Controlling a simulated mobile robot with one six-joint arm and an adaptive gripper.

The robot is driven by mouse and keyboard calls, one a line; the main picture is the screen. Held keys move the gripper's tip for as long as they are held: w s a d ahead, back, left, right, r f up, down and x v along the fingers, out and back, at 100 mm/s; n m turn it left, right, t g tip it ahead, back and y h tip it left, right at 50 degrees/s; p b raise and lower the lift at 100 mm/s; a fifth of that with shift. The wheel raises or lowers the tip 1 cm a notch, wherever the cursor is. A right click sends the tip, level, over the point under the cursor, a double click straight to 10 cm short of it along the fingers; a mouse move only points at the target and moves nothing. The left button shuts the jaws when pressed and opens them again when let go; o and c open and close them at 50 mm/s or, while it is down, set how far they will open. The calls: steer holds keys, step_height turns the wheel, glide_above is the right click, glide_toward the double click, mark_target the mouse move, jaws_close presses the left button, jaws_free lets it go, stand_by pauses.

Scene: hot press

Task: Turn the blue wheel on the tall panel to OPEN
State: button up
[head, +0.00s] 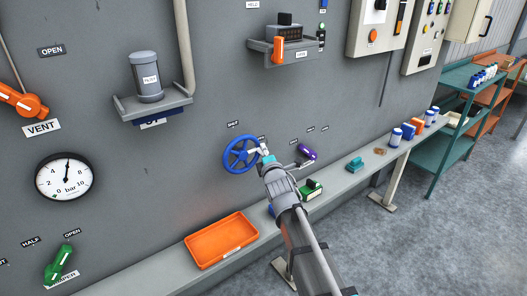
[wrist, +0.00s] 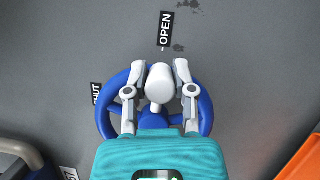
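The blue wheel (head: 229,160) is on the grey panel in the head view, and it also shows in the wrist view (wrist: 104,119). Its pale round knob (wrist: 160,83) is at the top of the rim in the wrist view, nearly in line with the OPEN label (wrist: 166,28). The SHUT label (wrist: 96,93) is to the left, partly covered by the rim. My gripper (wrist: 160,72) has one finger on each side of the knob, seemingly touching it; it also shows at the wheel's right side in the head view (head: 262,152).
A purple lever (head: 307,152) is on the panel just right of my gripper. Below runs a ledge with an orange tray (head: 221,239), a green item (head: 311,190) and a teal item (head: 355,164). A shelf with a grey motor (head: 147,77) is up and left.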

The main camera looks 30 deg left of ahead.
steer(key=o, duration=0.4)
steer(key=shift+o, duration=0.2)
steer(key=w+d+f+m+g+h+b, duration=0.15)
steer(key=w+d+f+m+h, duration=0.3)
steer(key=d, duration=0.65)
steer(key=w+d+f+m+h+b, duration=0.1)
steer(key=d+f+m+h+b, duration=0.3)
steer(key=d+f, duration=0.55)
steer(key=w+d+f+m+g+h+b, duration=0.1)
steer(key=w+d+f+m+h, duration=0.35)
steer(key=d, duration=0.85)
steer(key=s+d+f+m+g+b, duration=0.2)
steer(key=s+d+f+m+g, duration=0.1)
steer(key=d, duration=0.6)
steer(key=s+d+f+m+g+b, duration=0.2)
steer(key=s+d+f+m+g, duration=0.1)
steer(key=s+d+f+m, duration=0.3)
steer(key=s+d+f+m+g+h+b, duration=0.1)
steer(key=s+d+f+m+g+b, duration=0.1)
steer(key=s+d+f+m+g, duration=0.2)
steer(key=s+d+f+m, duration=0.1)
steer(key=s+d+m, duration=0.2)
steer(key=s+d, duration=0.3)
steer(key=shift+d, duration=1.7)
